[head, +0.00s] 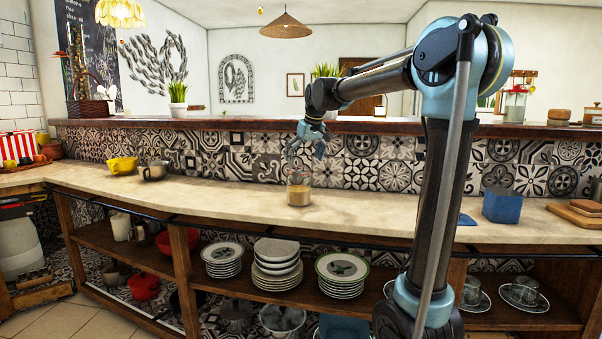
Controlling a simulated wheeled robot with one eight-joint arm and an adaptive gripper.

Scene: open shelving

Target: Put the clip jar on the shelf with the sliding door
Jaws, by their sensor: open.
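The clip jar (299,190) looks like a small clear glass jar with tan contents. It stands upright on the pale counter (230,195), near its middle. My gripper (305,158) hangs above the jar, fingers pointing down and spread, with nothing between them. I cannot tell whether the fingertips reach the jar's top. Open wooden shelves (187,275) run below the counter. I cannot make out a sliding door in this view; my own arm hides part of the right side.
Plate stacks (341,275) fill the middle shelf. A blue container (502,205) and wooden boards (578,209) are at right. The counter around the jar is clear. A raised ledge (240,123) runs behind.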

